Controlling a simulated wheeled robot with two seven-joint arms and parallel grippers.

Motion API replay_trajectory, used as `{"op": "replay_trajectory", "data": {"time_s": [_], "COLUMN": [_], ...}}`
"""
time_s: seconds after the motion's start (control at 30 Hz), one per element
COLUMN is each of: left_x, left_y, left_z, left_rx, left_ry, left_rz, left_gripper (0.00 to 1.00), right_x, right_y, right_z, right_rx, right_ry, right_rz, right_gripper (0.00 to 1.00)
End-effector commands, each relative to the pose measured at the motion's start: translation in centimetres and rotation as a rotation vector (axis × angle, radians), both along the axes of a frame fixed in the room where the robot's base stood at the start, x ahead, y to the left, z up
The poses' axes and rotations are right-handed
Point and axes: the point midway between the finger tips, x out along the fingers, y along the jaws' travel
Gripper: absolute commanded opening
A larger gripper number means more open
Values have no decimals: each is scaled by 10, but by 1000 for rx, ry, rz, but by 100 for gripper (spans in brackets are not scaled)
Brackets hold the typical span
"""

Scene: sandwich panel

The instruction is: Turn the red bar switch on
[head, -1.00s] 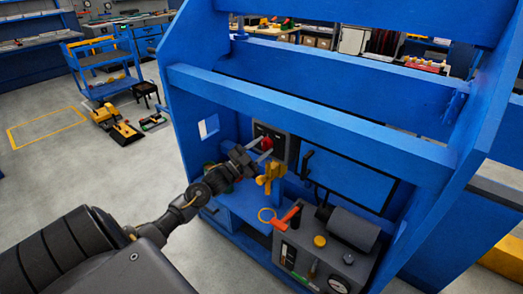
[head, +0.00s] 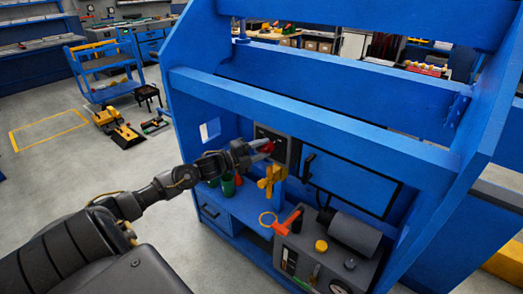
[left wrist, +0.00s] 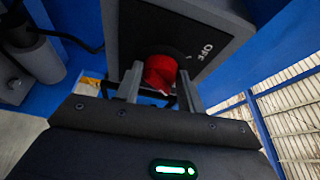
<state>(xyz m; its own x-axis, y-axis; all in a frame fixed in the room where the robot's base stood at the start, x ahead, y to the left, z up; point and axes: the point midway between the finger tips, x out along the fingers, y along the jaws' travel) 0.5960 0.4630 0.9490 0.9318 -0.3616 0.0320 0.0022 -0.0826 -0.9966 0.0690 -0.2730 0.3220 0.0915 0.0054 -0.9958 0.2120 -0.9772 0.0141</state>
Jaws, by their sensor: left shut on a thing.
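The red bar switch (head: 267,147) sits on a dark grey switch box (head: 283,140) on the blue frame's back panel. It also shows in the left wrist view as a red knob (left wrist: 160,70) on the dark box face (left wrist: 165,30). White "OFF" lettering (left wrist: 206,50) is to its right there. My left gripper (head: 262,149) is at the switch, shut on it, with one finger on each side of the red knob in the left wrist view. The fingers hide part of the knob, so its exact angle is hard to tell. My right gripper is not in view.
A yellow valve handle (head: 270,178) is just below the switch. A grey machine (head: 325,255) with an orange-red lever (head: 288,222) and a yellow knob (head: 321,246) stands lower right. A blue crossbar (head: 310,125) runs in front, above the gripper. A black door handle (head: 307,167) is to the right.

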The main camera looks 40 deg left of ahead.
Motion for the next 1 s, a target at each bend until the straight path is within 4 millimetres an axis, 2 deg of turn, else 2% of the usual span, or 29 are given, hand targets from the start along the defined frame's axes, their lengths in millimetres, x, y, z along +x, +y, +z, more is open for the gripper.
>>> {"op": "replay_trajectory", "data": {"time_s": [0.3,0.77,0.8,0.93,1.0], "left_x": [0,0,0,0,0], "left_y": [0,0,0,0,0], "left_z": [0,0,0,0,1], "left_rx": [88,99,99,99,98], "left_ry": [3,3,3,3,3], "left_rz": [-1,0,0,0,0], "left_gripper": [16,16,42,59,60], "right_x": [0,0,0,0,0], "right_y": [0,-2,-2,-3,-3], "right_z": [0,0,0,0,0], "right_rx": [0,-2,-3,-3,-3], "right_ry": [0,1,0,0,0], "right_rz": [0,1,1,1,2], "right_gripper": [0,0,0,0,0]}}
